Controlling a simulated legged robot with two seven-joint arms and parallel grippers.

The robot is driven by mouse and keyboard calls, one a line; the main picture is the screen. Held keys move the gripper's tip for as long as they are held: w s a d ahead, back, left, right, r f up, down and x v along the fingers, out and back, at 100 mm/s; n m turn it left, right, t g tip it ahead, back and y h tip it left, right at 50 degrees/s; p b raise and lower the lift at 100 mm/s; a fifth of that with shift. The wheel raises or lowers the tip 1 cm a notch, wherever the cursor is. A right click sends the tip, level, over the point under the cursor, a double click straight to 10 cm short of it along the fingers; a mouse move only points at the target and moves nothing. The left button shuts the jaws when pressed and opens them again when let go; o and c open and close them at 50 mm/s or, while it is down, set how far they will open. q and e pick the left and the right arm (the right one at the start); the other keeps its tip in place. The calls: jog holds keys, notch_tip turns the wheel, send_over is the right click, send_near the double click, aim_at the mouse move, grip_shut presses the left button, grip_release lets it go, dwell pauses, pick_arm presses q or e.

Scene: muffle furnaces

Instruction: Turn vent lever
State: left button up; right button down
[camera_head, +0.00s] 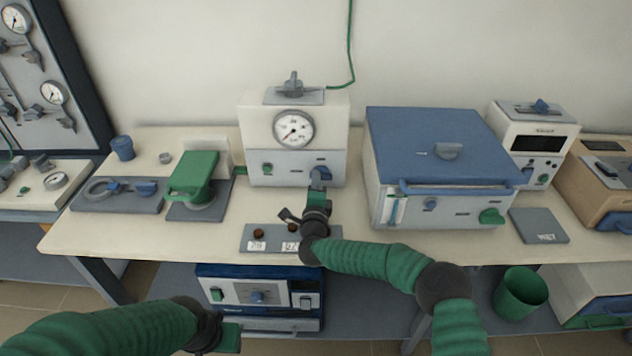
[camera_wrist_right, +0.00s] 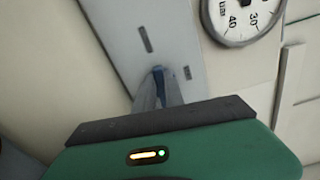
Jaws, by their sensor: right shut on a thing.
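A white unit with a round gauge (camera_head: 293,129) stands at the middle of the bench. It has a grey-blue lower front panel (camera_head: 268,181). My right gripper (camera_head: 320,176) is at the right part of this panel and shut on a small blue lever, mostly hidden by the fingers. In the right wrist view the fingers (camera_wrist_right: 162,88) are together against the grey panel (camera_wrist_right: 135,35), with a bit of the blue lever (camera_wrist_right: 174,73) showing. The gauge (camera_wrist_right: 241,15) is at the upper right there. My left gripper (camera_head: 230,337) is low at the bottom left, apart from the bench; its jaws cannot be made out.
A grey knob (camera_head: 292,84) sits on top of the gauge unit. A white and blue furnace (camera_head: 440,147) stands close on the right. A green-handled device (camera_head: 194,176) is on the left. A plate with labels (camera_head: 262,239) lies in front, under my right wrist.

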jog(key=c, duration=1.5)
grip_release()
jog(key=shift+s+a+f, duration=0.1)
jog(key=shift+a+f, duration=0.15)
jog(key=shift+o, duration=0.3)
jog(key=shift+r, duration=0.1)
jog(key=s+p, duration=0.1)
jog(key=s, duration=1.5)
jog(key=shift+s, duration=0.35)
